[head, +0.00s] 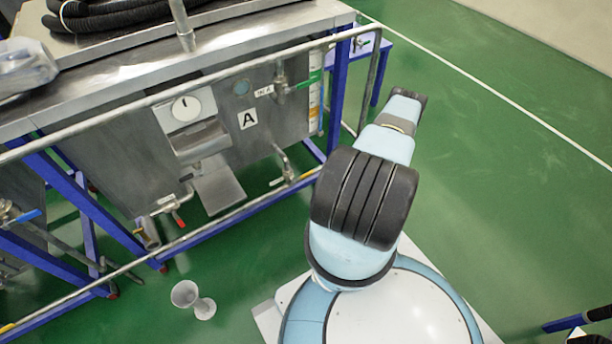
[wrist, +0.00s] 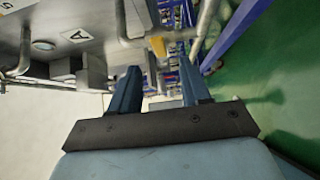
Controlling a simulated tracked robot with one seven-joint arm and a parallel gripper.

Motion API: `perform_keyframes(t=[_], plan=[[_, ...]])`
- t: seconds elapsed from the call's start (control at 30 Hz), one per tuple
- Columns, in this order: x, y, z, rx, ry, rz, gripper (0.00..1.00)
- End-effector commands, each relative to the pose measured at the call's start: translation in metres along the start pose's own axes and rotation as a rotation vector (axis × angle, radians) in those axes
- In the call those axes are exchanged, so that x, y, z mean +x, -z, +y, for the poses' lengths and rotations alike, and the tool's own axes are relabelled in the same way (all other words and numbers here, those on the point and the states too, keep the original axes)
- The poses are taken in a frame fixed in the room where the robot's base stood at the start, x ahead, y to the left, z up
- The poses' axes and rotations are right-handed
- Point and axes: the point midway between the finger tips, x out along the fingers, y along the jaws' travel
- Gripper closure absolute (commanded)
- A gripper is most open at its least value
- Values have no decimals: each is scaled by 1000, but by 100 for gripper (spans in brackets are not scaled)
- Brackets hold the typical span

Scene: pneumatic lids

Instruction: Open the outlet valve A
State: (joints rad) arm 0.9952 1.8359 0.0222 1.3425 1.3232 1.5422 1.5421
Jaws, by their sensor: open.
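The steel tank (head: 150,150) with the plate marked A (head: 247,119) stands at the left in the head view. A valve with a red handle (head: 178,219) and a small white tag sits low on its front. Another low pipe valve (head: 286,164) with a white tag sits further right; I cannot read either tag to tell which is outlet A. A green-handled valve (head: 305,82) is high on the right. In the wrist view my gripper (wrist: 157,76) is open and seems empty, with a yellowish fitting (wrist: 158,45) beyond its fingers. The A plate (wrist: 77,36) shows upside down.
A steel rail (head: 130,107) runs along the tank's front, over a blue frame (head: 225,220). A grey goblet-shaped object (head: 187,294) is on the green floor. Open floor (head: 500,170) lies to the right. Black hoses (head: 110,14) lie on the tank top.

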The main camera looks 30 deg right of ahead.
Motion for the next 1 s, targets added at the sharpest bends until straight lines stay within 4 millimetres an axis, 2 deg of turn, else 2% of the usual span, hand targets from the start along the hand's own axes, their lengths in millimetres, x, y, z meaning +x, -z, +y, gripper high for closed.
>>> perform_keyframes(t=[0.03, 0.3, 0.5, 0.7, 1.0], plan=[[10, 0, 0, 0, 0, 2, 53], [57, 0, 0, -1, 0, 2, 53], [81, 0, 0, -1, 1, 1, 53], [92, 0, 0, -1, 1, 1, 53], [94, 0, 0, -1, 1, 0, 54]])
